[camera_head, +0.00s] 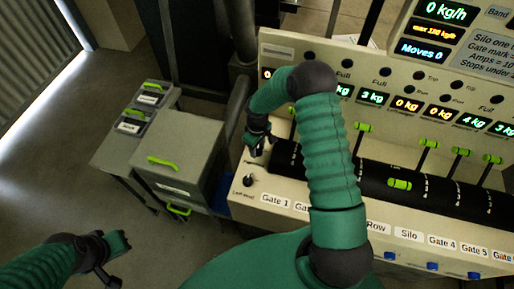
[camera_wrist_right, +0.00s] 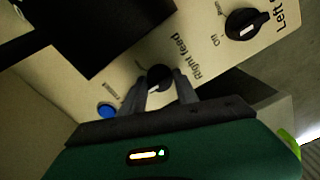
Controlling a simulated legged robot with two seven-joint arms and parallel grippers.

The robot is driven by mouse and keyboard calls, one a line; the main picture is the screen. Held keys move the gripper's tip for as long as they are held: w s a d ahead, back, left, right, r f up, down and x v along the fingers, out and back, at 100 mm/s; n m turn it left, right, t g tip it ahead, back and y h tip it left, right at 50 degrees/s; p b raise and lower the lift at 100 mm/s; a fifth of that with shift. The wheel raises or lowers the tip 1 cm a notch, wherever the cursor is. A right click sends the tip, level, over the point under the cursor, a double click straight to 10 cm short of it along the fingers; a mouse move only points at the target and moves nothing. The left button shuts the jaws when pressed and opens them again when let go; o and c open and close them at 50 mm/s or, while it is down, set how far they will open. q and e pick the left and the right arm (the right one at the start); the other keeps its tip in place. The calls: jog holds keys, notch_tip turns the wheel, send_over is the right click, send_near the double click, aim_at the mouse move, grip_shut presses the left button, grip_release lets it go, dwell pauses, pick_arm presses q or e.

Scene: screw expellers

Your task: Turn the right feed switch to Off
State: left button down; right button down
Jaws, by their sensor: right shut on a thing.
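The right feed switch is a round black knob (camera_wrist_right: 158,76) with a white mark, beside the printed words "Right feed" in the right wrist view. My right gripper (camera_wrist_right: 160,92) is shut on it, one finger on each side. The knob's Off and On labels are too hidden or blurred to read its setting. In the head view my right gripper (camera_head: 258,142) is at the panel's left end and hides this knob. My left gripper (camera_head: 115,244) is low at the left, over the floor and away from the panel; its finger opening is unclear.
The left feed knob (camera_head: 248,180) is close by and also shows in the right wrist view (camera_wrist_right: 248,22). A blue button (camera_wrist_right: 107,111) is on the other side of the gripper. The panel has green-handled gate levers (camera_head: 428,143). A grey cabinet (camera_head: 180,150) stands left of it.

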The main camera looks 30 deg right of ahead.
aim_at(258, 148)
dwell(0.4)
jog(key=c, duration=0.9)
grip_release()
jog(key=shift+c, duration=0.2)
jog(key=shift+r, duration=0.1)
notch_tip(258, 148, up, 16)
jog(key=b, duration=0.2)
jog(key=shift+r+b, duration=0.25)
jog(key=shift+b, duration=0.15)
jog(key=s+a+f+m+t+b, duration=0.1)
jog(key=s+a+f+b, duration=0.1)
jog(key=s+a, duration=0.3)
jog(key=s+a+f+m+t+b, duration=0.1)
jog(key=s+a+f+m+b, duration=0.1)
jog(key=s+a, duration=0.4)
jog(key=shift+s+a+f+m+t+b, duration=0.3)
jog(key=shift+s+f+b, duration=0.2)
jog(key=shift+s, duration=1.8)
